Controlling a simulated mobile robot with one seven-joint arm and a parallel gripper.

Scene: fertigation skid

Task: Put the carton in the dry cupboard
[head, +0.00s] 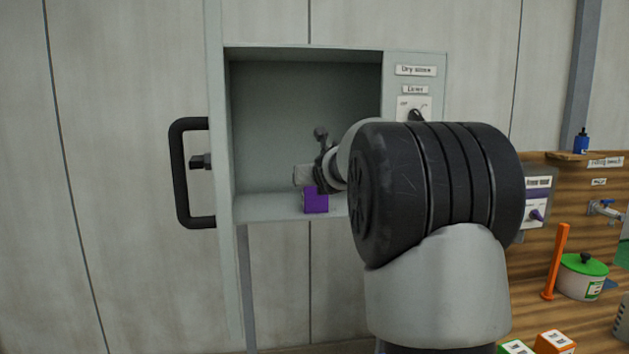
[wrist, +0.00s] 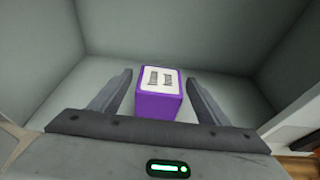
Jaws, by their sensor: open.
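The purple carton (head: 316,201) with a white label on top is inside the open dry cupboard (head: 290,58), near the front of its floor. It also shows in the wrist view (wrist: 158,104), where it appears to rest upright on the floor. My gripper (wrist: 160,78) is open, with one finger to each side of the carton and a visible gap on both sides. In the head view my gripper (head: 318,176) reaches into the cupboard, and my arm hides the cupboard's lower right part.
A black handle (head: 181,173) stands out left of the cupboard opening. A dial (head: 414,108) sits on the right panel. At right are a green-lidded pot (head: 582,277), an orange upright bar (head: 556,262) and more cartons, orange (head: 554,343) and green. The cupboard looks otherwise empty.

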